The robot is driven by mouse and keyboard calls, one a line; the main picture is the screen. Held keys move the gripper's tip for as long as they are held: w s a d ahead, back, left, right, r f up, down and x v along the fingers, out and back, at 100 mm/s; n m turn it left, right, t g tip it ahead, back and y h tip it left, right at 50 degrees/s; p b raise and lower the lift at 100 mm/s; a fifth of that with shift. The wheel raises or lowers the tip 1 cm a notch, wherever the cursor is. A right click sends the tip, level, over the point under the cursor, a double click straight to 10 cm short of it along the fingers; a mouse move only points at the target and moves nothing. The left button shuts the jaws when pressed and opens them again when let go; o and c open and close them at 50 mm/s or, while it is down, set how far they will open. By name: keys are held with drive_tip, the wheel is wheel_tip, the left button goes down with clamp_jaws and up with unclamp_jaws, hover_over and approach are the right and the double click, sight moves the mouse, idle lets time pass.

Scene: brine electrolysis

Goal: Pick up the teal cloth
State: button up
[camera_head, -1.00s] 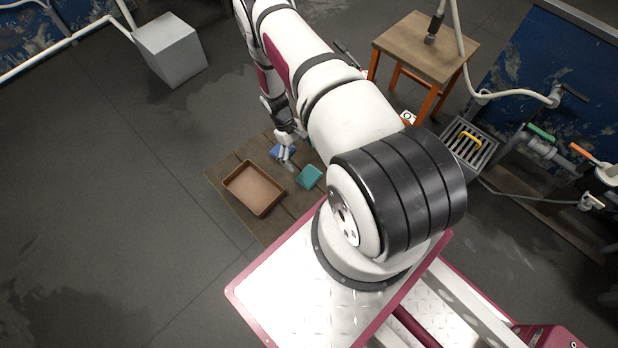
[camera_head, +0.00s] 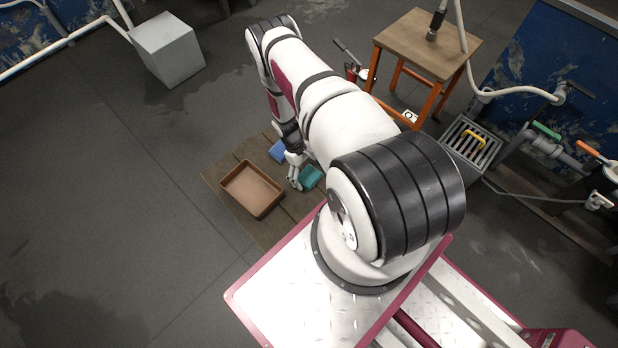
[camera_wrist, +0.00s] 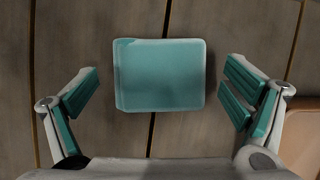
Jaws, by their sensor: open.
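The teal cloth (camera_wrist: 160,75) is a flat, rounded square block lying on a wooden plank surface (camera_head: 228,185). In the wrist view it lies between and slightly ahead of the two spread fingers, with a gap on each side. In the head view the cloth (camera_head: 311,177) is partly hidden by my arm. My gripper (camera_wrist: 160,98) is open and empty, with teal pads on its fingers. It also shows in the head view (camera_head: 295,184), just left of the cloth.
A brown tray (camera_head: 279,199) lies left of the cloth; its edge (camera_wrist: 290,106) shows at the right in the wrist view. A blue cloth (camera_head: 277,151) lies beyond my gripper. A wooden stool (camera_head: 425,48) stands farther back, with a grated box (camera_head: 470,145) to the right.

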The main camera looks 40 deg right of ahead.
sight(314, 175)
drive_tip(key=c, duration=1.2)
drive_tip(key=shift+r, duration=0.1)
drive_tip(key=shift+r+p, duration=0.3)
drive_tip(key=shift+r, duration=0.2)
drive_tip(key=r, duration=0.1)
drive_tip(key=d+r+p, duration=0.1)
drive_tip(key=shift+w+d+r, duration=0.1)
drive_tip(key=shift+w+r, duration=0.05)
drive_tip(key=shift+r, duration=0.2)
drive_tip(key=w+d, duration=0.1)
drive_tip(key=d, duration=0.3)
drive_tip(key=w+d, duration=0.2)
drive_tip(key=d, duration=0.3)
drive_tip(key=w+d+r, duration=0.1)
drive_tip(key=d, duration=0.4)
drive_tip(key=shift+w+d+r+b, duration=0.1)
drive_tip(key=shift+w+b, duration=0.05)
drive_tip(key=shift+b, duration=0.25)
